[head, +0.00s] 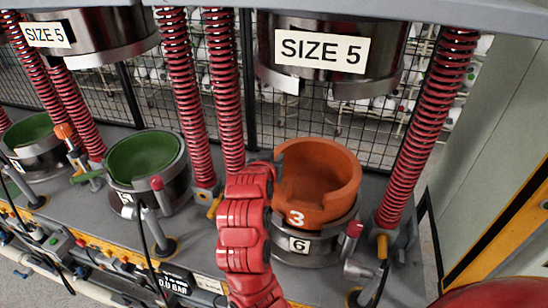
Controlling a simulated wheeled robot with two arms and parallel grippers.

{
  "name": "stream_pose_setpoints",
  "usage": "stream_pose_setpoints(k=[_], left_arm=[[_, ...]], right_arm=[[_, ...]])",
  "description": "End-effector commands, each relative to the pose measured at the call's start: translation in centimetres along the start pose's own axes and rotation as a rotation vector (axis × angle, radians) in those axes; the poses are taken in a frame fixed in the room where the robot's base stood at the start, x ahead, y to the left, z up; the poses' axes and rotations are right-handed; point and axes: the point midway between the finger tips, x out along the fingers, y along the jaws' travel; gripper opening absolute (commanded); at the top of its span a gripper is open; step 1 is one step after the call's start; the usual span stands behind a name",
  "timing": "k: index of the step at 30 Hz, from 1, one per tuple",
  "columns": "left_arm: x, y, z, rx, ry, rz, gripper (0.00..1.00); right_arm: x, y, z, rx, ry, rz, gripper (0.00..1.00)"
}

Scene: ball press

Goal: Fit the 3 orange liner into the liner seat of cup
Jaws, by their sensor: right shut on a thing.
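The orange liner (325,205), a round open bowl marked 3, is at the metal cup (325,250) marked 6. Most of its wall stands above the cup's rim, and it looks slightly tilted. Its bottom is hidden, so I cannot tell whether it touches the liner seat. My right gripper (277,172) is at the liner's left side, shut on its wall; the red hand hides part of the contact. My left gripper is not in view.
Green-lined cups (146,158) stand to the left. A press head labelled SIZE 5 (330,80) hangs above the liner, between red springs (425,130). Red-tipped clamps (354,230) flank the cup. A wire mesh fence (280,115) is behind.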

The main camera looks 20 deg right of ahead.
Motion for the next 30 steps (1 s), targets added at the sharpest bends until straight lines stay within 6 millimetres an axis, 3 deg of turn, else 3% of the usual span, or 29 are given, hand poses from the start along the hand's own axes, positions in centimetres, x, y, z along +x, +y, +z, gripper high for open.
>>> stream_pose_setpoints(k=[16, 30], left_arm=[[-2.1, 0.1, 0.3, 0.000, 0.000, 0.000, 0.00], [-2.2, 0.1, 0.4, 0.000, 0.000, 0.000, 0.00]], right_arm=[[0.9, 0.0, 2.0, 0.000, 0.003, 0.001, 0.00], [0.9, 0.0, 2.1, 0.000, 0.003, 0.000, 0.00]])
